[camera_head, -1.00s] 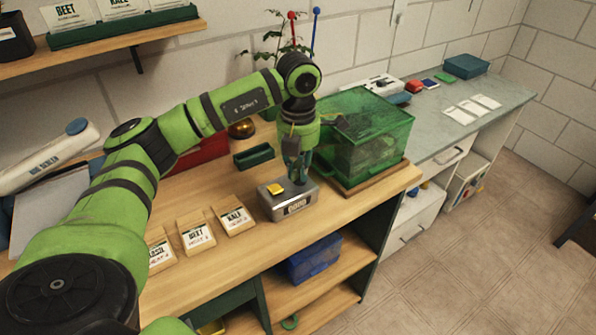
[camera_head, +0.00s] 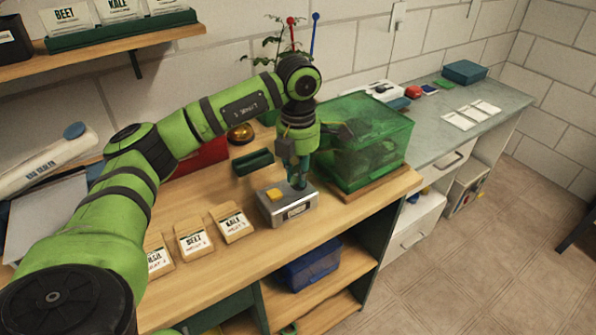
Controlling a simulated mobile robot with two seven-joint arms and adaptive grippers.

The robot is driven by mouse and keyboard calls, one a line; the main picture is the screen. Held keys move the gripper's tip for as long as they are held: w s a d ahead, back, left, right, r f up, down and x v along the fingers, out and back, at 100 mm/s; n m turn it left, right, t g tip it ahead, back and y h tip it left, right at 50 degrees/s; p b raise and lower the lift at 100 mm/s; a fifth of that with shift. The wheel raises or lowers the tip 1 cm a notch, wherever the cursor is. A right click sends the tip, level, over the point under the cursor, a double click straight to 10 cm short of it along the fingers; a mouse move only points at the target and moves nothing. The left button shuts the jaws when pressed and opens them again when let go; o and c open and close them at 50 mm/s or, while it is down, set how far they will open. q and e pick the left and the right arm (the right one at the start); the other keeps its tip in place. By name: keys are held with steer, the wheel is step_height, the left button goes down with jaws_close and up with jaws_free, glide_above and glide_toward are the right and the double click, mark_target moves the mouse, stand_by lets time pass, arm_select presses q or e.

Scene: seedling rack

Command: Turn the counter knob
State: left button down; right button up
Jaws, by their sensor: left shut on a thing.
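The counter (camera_head: 272,211) is a small grey metal box with a yellow button on top and a display on its front face. It stands on the wooden bench, left of the green clear bin. My left gripper (camera_head: 299,180) points down over the right part of the counter's top. It is shut on the counter knob, which the fingers hide almost fully. My right gripper is not in view.
The green clear bin (camera_head: 368,145) stands close to the right of my left gripper. Seed packets marked BEET (camera_head: 193,240) and KALE (camera_head: 232,222) lie left of the counter. A small dark green tray (camera_head: 254,161) sits behind it.

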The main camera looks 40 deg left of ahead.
arm_select(q)
steer(key=c, duration=1.2)
jaws_free()
steer(key=shift+r, duration=0.1)
step_height(320, 180, up, 12)
